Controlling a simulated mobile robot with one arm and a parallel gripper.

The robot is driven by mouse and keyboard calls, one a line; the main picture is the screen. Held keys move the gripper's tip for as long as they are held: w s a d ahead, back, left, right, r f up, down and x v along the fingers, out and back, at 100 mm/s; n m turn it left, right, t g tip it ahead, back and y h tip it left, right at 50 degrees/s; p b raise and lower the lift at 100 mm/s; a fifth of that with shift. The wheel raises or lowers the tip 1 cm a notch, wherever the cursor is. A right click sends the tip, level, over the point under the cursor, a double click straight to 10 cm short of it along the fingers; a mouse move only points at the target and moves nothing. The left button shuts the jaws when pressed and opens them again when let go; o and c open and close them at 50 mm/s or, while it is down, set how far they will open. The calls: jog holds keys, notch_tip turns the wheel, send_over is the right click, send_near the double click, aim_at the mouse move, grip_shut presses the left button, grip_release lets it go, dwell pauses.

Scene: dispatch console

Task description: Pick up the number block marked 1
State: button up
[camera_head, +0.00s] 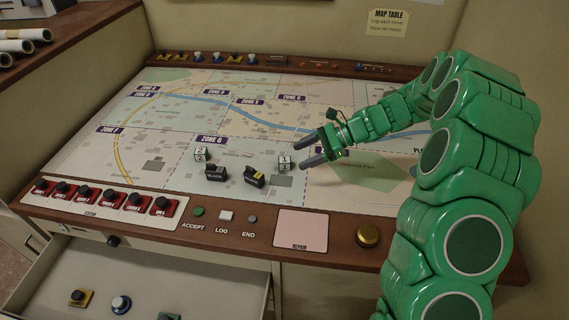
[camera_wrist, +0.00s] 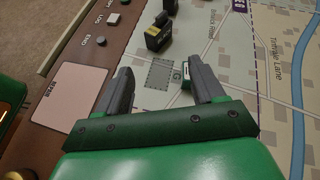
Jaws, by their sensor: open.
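A small white number block (camera_head: 284,162) stands on the map beside my gripper's fingertips; its digit is too small to read surely. In the wrist view a small white block with a green mark (camera_wrist: 185,76) shows at the inner side of the right finger, partly hidden by it. A second white number block (camera_head: 201,154), which looks marked 2, stands further left on the map. My gripper (camera_head: 300,154) is open and reaches in from the right, low over the map. In the wrist view its fingers (camera_wrist: 161,72) are spread apart, with nothing gripped.
Two black labelled pieces (camera_head: 215,173) and (camera_head: 254,177) stand left of my gripper. The map table (camera_head: 75,160) has red switches (camera_head: 101,196), buttons (camera_head: 225,216) and a pink pad (camera_head: 301,229) along its front edge. An open drawer (camera_head: 190,288) holds several knobs.

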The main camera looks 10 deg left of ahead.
aim_at(286, 160)
jog(key=w+f, duration=0.1)
jog(key=w+f+m, duration=0.1)
jog(key=w+f, duration=0.1)
jog(key=w+f+m+y, duration=0.1)
jog(key=shift+w+d+f+t, duration=0.25)
jog(key=shift+f+t, duration=0.05)
jog(key=shift+t, duration=0.1)
jog(key=shift+m, duration=0.3)
jog(key=shift+w+x, duration=0.1)
jog(key=shift+x, duration=1.85)
jog(key=shift+w+x, duration=0.15)
jog(key=shift+x, duration=1.8)
jog(key=shift+r, duration=0.15)
jog(key=c, duration=1)
jog(key=shift+c, duration=0.2)
jog(key=shift+r, duration=0.65)
notch_tip(286, 160, up, 3)
jog(key=shift+s+f, duration=0.1)
jog(key=shift+f, duration=0.15)
jog(key=s+d+r, duration=0.5)
jog(key=s+r, duration=0.4)
jog(key=s, duration=0.3)
jog(key=shift+s+r, duration=0.15)
jog(key=shift+s, duration=0.25)
